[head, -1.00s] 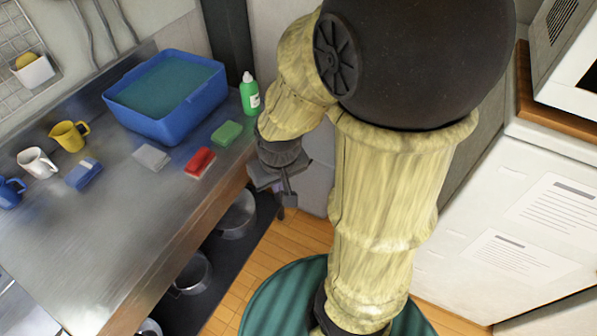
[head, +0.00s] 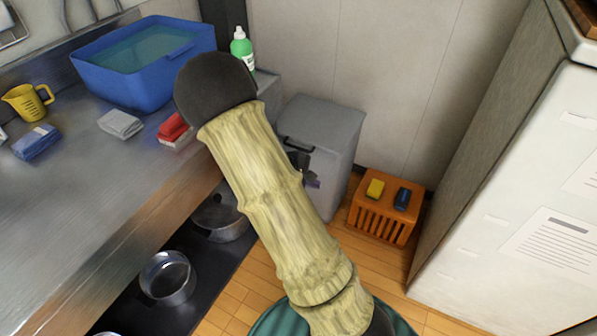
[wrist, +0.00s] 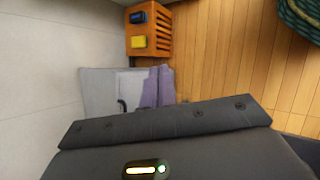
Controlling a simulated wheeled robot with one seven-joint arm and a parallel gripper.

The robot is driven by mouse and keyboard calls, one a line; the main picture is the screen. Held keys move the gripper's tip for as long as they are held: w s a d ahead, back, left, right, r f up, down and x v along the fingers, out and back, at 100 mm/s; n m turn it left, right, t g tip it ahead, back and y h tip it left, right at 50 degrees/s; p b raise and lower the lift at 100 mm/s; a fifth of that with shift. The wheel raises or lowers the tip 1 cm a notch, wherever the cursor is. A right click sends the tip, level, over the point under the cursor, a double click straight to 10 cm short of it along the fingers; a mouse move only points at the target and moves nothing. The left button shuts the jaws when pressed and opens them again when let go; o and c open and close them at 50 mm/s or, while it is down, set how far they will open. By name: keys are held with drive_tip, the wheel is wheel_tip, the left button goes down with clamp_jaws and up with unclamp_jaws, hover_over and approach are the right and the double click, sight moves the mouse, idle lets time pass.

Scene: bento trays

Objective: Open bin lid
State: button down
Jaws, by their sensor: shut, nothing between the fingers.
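The grey bin (head: 345,155) stands on the floor at the end of the counter, with its flat lid (head: 325,118) down. In the wrist view, the lid (wrist: 97,92) shows with a dark handle (wrist: 122,105) on it. My gripper (head: 313,181) is beside the bin's near side in the head view, partly hidden by my arm. In the wrist view, its purple-grey fingers (wrist: 158,86) are shut and empty, to the right of the handle and apart from it in the picture. I cannot tell whether they touch the bin.
An orange slatted crate (head: 385,225) with a yellow and a dark blue item on it stands right of the bin. The steel counter (head: 75,200) is at left, with a blue tub (head: 145,85) and green bottle (head: 241,48). A white fridge (head: 520,190) stands at right.

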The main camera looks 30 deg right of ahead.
drive_tip(key=w+d+f+n+t+h+b, duration=0.1)
drive_tip(key=w+d+f+n+h+b, duration=0.25)
drive_tip(key=f+b, duration=0.4)
drive_tip(key=w+a+f+n+t+h+b, duration=0.2)
drive_tip(key=w+f+n+t+h+b, duration=0.1)
drive_tip(key=w+f+n+t+b, duration=0.7)
drive_tip(key=w+f+n+b, duration=0.3)
drive_tip(key=w+f+b, duration=0.2)
drive_tip(key=w+f, duration=0.1)
drive_tip(key=shift+w+a, duration=0.4)
drive_tip(key=shift+w, duration=0.4)
drive_tip(key=shift+f, duration=0.15)
